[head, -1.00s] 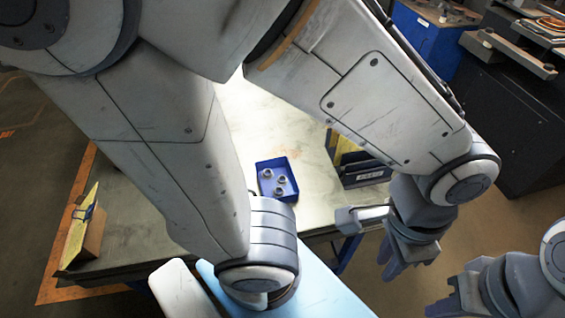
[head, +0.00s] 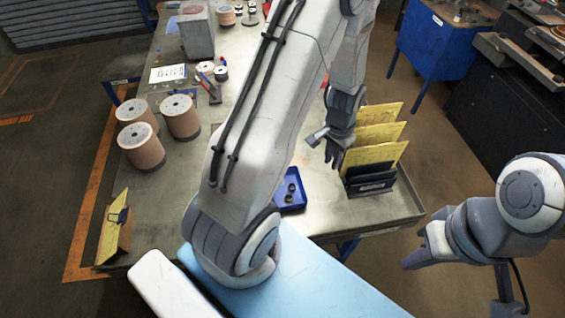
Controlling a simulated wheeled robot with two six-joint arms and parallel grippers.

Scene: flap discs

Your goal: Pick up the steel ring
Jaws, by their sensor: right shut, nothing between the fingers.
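A small blue tray (head: 292,208) sits near the front edge of the table, partly hidden behind my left arm. Small rings (head: 290,188) lie in it; they look dark here, and I cannot tell which is the steel ring. My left gripper (head: 334,158) hangs above the table, behind the tray and left of the yellow folders. It is small and partly turned away, so its opening is unclear. My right gripper (head: 414,256) is shut and empty, off the table's right front corner.
Yellow folders stand in a dark rack (head: 370,182) right of the tray. Copper-coloured spools (head: 141,148) stand at the table's left. A yellow folder on a stand (head: 116,228) is at the front left corner. A blue cabinet (head: 428,45) is at the back right.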

